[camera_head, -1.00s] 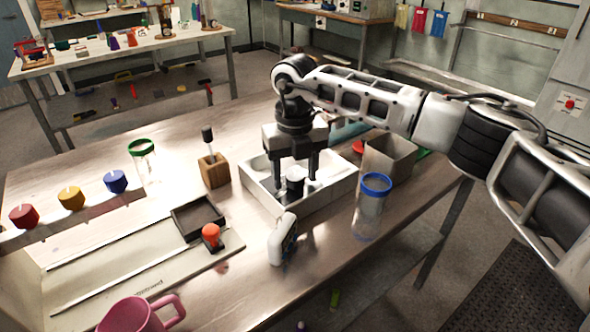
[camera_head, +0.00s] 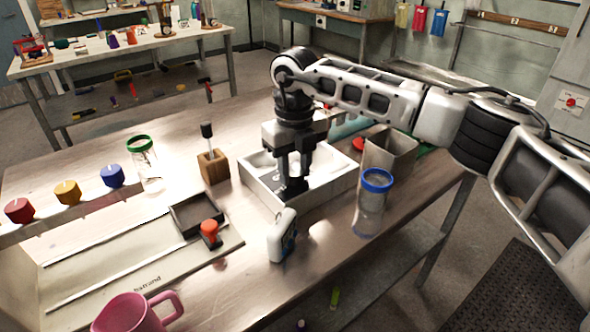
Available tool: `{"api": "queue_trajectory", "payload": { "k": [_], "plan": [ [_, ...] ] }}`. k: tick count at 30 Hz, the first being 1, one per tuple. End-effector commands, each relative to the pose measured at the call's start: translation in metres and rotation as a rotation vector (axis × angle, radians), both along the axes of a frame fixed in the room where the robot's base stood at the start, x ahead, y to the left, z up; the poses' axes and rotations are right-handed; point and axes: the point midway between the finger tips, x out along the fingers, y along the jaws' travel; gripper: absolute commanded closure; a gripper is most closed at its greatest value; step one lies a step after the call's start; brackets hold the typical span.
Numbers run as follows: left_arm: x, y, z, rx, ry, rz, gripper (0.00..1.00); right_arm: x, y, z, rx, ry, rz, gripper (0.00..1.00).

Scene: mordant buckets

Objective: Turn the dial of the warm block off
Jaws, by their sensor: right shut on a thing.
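My right gripper (camera_head: 291,186) points down inside a white open-topped box or tray (camera_head: 313,199) at the middle of the table. Its fingers are shut on a small black cylinder, mostly hidden between them now; I cannot tell whether this is the warm block's dial. Three round knobs with pale marks on top, red (camera_head: 19,211), yellow (camera_head: 68,192) and blue (camera_head: 112,176), sit on a pale panel at the left, far from the gripper. I cannot tell what they belong to. My left gripper is not in view.
A blue-lidded jar (camera_head: 370,208) and a grey bin (camera_head: 393,152) stand right of the white box. A white-and-blue device (camera_head: 282,236) is in front. A wooden holder (camera_head: 213,167), green-rimmed jar (camera_head: 146,163), red-orange-knobbed stamp (camera_head: 210,231) and pink mug (camera_head: 132,313) are leftward.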

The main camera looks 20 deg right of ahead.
Motion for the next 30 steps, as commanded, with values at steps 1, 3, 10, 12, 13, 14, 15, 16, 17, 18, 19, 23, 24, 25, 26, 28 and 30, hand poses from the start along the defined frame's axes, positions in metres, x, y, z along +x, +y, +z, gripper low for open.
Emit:
{"api": "queue_trajectory", "payload": {
  "k": [1, 3, 10, 12, 13, 14, 15, 16, 17, 18, 19, 23, 24, 25, 26, 28, 30],
  "plan": [
    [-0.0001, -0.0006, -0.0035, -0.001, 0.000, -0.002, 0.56, 0.0004, 0.0000, -0.0009, 0.001, -0.002, 0.043, 0.89],
    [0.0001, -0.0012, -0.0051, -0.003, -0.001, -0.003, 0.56, 0.0003, 0.0001, -0.0010, 0.001, -0.002, 0.109, 0.89],
    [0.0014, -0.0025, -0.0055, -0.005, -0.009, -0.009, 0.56, 0.0003, -0.0001, -0.0003, 0.000, -0.002, 0.328, 0.89],
    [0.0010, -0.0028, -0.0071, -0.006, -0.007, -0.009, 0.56, 0.0001, -0.0001, -0.0003, -0.001, -0.001, 0.395, 0.89],
    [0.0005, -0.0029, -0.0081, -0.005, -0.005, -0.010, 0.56, 0.0001, -0.0001, -0.0002, 0.000, -0.001, 0.423, 0.89],
    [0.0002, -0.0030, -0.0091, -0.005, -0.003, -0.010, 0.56, 0.0000, -0.0001, -0.0003, 0.000, -0.001, 0.452, 0.89],
    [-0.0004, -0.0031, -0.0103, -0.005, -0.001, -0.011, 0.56, 0.0000, 0.0000, -0.0002, 0.000, -0.001, 0.489, 0.89],
    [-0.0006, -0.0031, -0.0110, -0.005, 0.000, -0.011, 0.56, 0.0000, 0.0000, -0.0001, 0.000, -0.001, 0.518, 0.89],
    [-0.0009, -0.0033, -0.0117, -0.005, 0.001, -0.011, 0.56, 0.0000, 0.0000, -0.0001, 0.000, -0.001, 0.546, 0.89],
    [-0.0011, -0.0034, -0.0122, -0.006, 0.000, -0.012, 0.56, 0.0001, 0.0000, 0.0001, 0.000, -0.001, 0.584, 0.89],
    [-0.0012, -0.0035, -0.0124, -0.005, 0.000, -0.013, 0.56, 0.0001, -0.0001, 0.0002, 0.000, -0.001, 0.613, 0.89],
    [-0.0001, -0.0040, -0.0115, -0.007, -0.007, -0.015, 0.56, 0.0003, 0.0000, 0.0007, 0.000, -0.002, 0.736, 0.89],
    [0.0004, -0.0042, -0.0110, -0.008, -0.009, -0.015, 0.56, 0.0003, 0.0000, 0.0008, 0.000, -0.002, 0.774, 0.89],
    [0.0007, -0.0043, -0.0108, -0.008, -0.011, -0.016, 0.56, 0.0003, 0.0000, 0.0008, 0.000, -0.002, 0.802, 0.89],
    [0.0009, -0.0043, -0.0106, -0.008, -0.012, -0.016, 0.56, 0.0003, 0.0000, 0.0008, 0.000, -0.003, 0.831, 0.89],
    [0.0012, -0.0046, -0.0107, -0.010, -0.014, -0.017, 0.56, 0.0002, 0.0001, 0.0008, 0.000, -0.003, 0.897, 0.89],
    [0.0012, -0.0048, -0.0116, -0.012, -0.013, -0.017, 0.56, 0.0002, 0.0001, 0.0009, 0.001, -0.003, 0.964, 0.89]
  ]
}}
